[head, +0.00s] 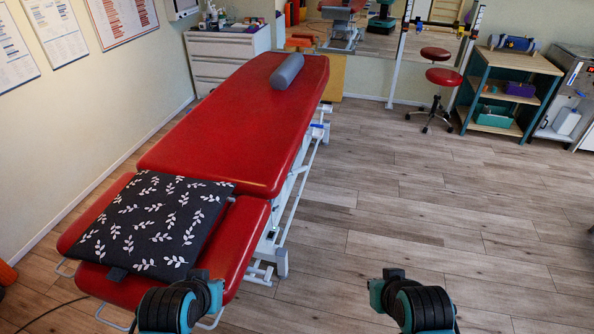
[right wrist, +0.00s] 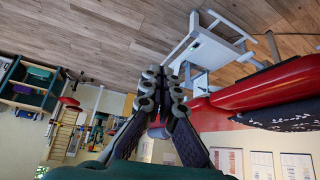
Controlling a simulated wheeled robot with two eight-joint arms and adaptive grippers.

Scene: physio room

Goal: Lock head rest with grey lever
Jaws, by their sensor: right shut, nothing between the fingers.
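The head rest (head: 247,228) is the red padded end section of the treatment table nearest me in the head view. A dark pillow with white leaves (head: 155,222) covers most of it. I cannot make out the grey lever in either view. My right gripper (right wrist: 164,82) is shut and empty in the right wrist view, which is upside down. Its fingers point toward the white table frame (right wrist: 208,46) and the red padding (right wrist: 268,88), with no clear contact. My left gripper is not in view; only arm parts show at the bottom of the head view.
The red table top (head: 235,125) stretches away with a grey roll (head: 287,71) on it. A red stool (head: 440,82) and a shelf unit (head: 508,88) stand at the back right. The wooden floor (head: 400,200) right of the table is clear. A wall is close on the left.

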